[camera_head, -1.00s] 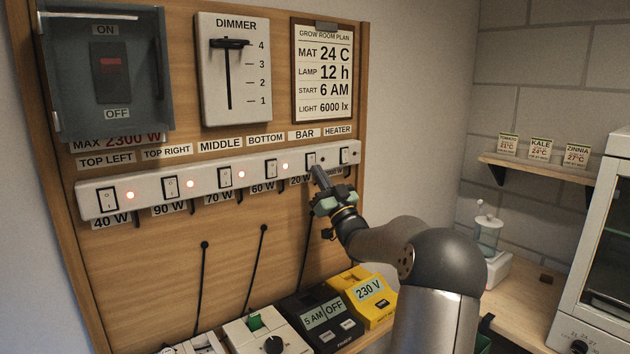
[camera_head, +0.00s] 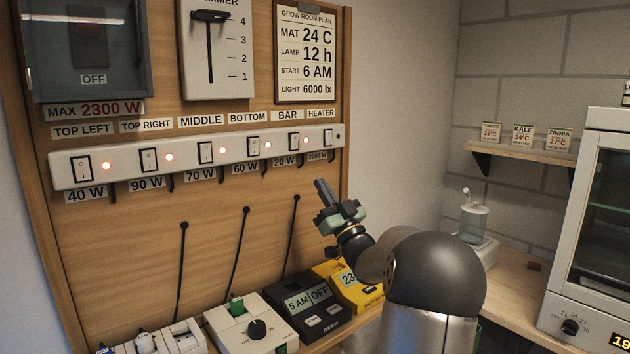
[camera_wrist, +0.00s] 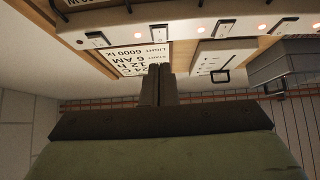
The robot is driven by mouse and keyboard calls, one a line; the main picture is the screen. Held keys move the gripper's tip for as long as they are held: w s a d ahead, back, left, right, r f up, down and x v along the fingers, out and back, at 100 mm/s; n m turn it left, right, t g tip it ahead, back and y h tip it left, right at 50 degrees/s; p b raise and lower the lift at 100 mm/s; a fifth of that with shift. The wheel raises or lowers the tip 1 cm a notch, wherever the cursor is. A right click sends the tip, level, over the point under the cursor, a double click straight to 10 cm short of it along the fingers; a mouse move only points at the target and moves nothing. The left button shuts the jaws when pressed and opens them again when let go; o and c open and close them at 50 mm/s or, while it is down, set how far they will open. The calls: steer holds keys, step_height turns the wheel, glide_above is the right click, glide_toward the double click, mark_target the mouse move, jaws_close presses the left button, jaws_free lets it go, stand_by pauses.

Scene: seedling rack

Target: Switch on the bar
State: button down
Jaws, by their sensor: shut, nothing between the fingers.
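The white switch strip (camera_head: 65,178) runs across the wooden board. The BAR switch (camera_head: 294,141), labelled 20 W, is the fifth from the left. The small lamp (camera_head: 306,141) just right of it glows red. The strip also shows upside down in the wrist view, with the BAR switch (camera_wrist: 152,32) near the top. My gripper (camera_head: 321,187) is shut and empty. It is below and apart from the strip, in front of the board. Its closed fingers (camera_wrist: 157,78) point towards the board in the wrist view.
The four lamps left of BAR glow red; the HEATER lamp (camera_head: 338,138) is dark. Black cables (camera_head: 238,250) hang on the board. Timer boxes (camera_head: 308,305) and a yellow meter (camera_head: 355,295) stand below. A shelf (camera_head: 530,153) and cabinet (camera_head: 590,230) are at the right.

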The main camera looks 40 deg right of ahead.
steer(key=shift+v, duration=1.1)
steer(key=shift+w+f, duration=0.2)
steer(key=w+a+f+m+g+h, duration=0.1)
steer(key=w+a+f+g, duration=0.35)
steer(key=a, duration=0.25)
steer(key=w+a+f+m+g+h, duration=0.1)
steer(key=w+a+f+g+h, duration=0.1)
steer(key=w+a+f+g, duration=0.4)
steer(key=s+a+f+g, duration=0.3)
steer(key=s+a+f, duration=0.3)
steer(key=a, duration=0.3)
steer(key=s+a+f+n+g+y, duration=0.1)
steer(key=s+a+f+g, duration=0.3)
steer(key=s, duration=0.5)
steer(key=s+a+f+n+g+y, duration=0.1)
steer(key=s+a+f+g+y, duration=0.1)
steer(key=s+a+f+g, duration=0.2)
steer(key=s+a+f+n+g+y, duration=0.1)
steer(key=s+a+f+g, duration=0.3)
steer(key=s+a, duration=0.5)
steer(key=s, duration=0.6)
steer(key=shift+s+a+y, duration=0.3)
steer(key=shift+s+a, duration=0.05)
steer(key=shift+s, duration=0.05)
